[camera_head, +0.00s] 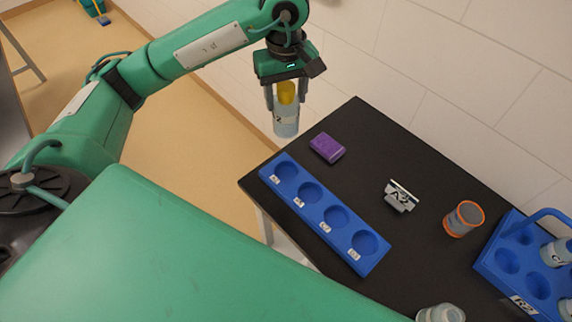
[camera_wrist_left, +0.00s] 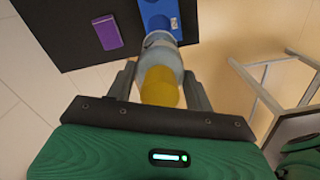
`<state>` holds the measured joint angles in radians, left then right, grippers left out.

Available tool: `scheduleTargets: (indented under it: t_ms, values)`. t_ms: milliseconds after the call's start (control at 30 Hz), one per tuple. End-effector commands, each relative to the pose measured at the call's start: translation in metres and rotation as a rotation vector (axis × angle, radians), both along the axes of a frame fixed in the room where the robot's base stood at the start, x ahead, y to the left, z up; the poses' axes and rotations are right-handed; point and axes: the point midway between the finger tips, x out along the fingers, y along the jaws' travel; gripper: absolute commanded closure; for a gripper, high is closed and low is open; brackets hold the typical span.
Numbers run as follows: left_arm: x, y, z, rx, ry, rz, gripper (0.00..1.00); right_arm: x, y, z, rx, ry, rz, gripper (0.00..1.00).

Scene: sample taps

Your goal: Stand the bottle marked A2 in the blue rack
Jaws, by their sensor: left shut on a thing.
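My left gripper (camera_head: 286,92) is shut on a pale bottle (camera_head: 286,124) with a yellow cap. The bottle hangs upright in the air, beyond the far left edge of the black table as the head view shows it. Its label is partly hidden by the fingers and too small to read surely. The bottle also shows in the left wrist view (camera_wrist_left: 160,60), cap toward the camera. The blue rack (camera_head: 317,221) has a row of round holes with small white labels, all empty, and lies at the table's left edge. My right gripper is not in view.
A purple block (camera_head: 327,148) lies behind the rack. An orange-rimmed grey container (camera_head: 463,219) stands right of the card. A blue carrier (camera_head: 500,261) with a handle holds bottles at the right edge. Another clear-topped container (camera_head: 441,313) is at the bottom. The table's middle (camera_head: 400,244) is clear.

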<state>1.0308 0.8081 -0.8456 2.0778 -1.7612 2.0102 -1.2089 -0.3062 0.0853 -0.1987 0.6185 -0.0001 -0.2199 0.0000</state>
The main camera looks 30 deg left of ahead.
Motion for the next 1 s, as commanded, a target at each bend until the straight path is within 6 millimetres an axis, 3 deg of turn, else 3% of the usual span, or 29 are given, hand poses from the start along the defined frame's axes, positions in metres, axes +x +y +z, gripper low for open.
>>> scheduleTargets:
  t_ms: [167,367,700,1000]
  values:
    - [-0.001,0.0,-0.025,-0.001,0.008,0.0,0.98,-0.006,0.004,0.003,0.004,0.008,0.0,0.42]
    - [-0.002,0.0,-0.059,0.0,0.009,0.0,0.98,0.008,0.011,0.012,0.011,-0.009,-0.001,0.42]
    - [-0.002,0.0,-0.133,0.001,0.007,-0.001,0.98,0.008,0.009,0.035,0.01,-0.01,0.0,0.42]
    - [0.0,0.0,-0.161,0.001,0.004,-0.002,0.98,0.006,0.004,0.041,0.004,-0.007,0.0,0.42]
